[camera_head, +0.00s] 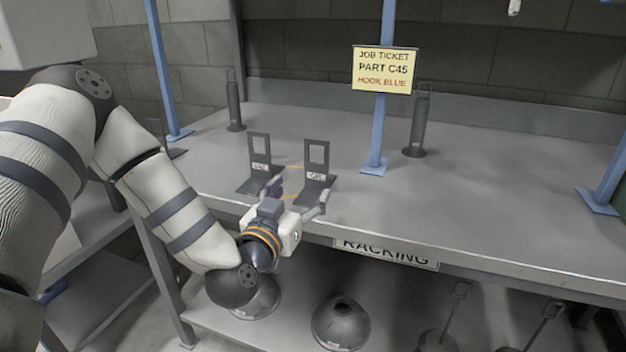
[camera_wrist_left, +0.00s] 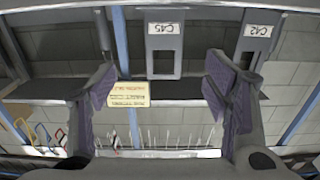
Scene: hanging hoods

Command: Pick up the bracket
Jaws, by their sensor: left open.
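Two dark grey L-shaped brackets with square windows stand on the bench near its front edge. The right bracket (camera_head: 316,153), labelled C45, also shows in the left wrist view (camera_wrist_left: 164,42). The other bracket (camera_head: 259,148) stands to its left; the left wrist view shows its C42 label (camera_wrist_left: 257,30). My left gripper (camera_head: 299,193) is open at the bench's front edge, in front of the brackets. In the left wrist view its fingers (camera_wrist_left: 160,88) are spread, with the C45 bracket between them in the picture and nothing gripped. My right gripper is not in view.
A yellow job ticket (camera_head: 385,69) reading "PART C45, HOOK BLUE" hangs on a blue post (camera_head: 377,140). Dark cylinders (camera_head: 419,125) stand farther back. Dark hoods (camera_head: 340,325) sit below the bench (camera_head: 480,200). The bench's right part is clear. Coloured hooks (camera_wrist_left: 42,134) show in the left wrist view.

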